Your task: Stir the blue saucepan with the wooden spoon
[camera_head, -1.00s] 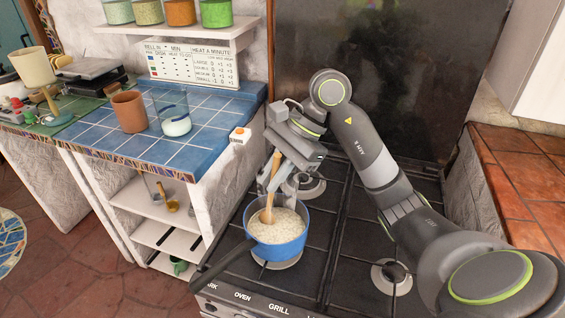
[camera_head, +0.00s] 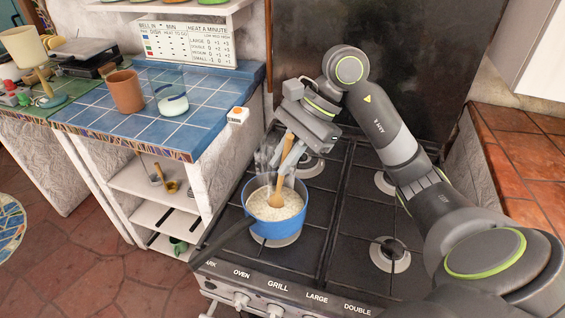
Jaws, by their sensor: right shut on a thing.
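The blue saucepan (camera_head: 262,228) stands on the front left of the stove, with its dark handle (camera_head: 222,243) pointing to the lower left. It holds a pale, grainy food (camera_head: 265,208). My right gripper (camera_head: 288,160) is above the pan's back rim, shut on the wooden spoon (camera_head: 282,178). The spoon slants down into the pan, and its bowl end is at the food near the back right side. Whether the tip is sunk in the food is hard to tell. My left gripper is not in view.
The black stove (camera_head: 345,235) has bare burners at right and behind the pan. A blue tiled counter (camera_head: 205,112) on the left holds a terracotta cup (camera_head: 126,92) and a glass (camera_head: 171,98).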

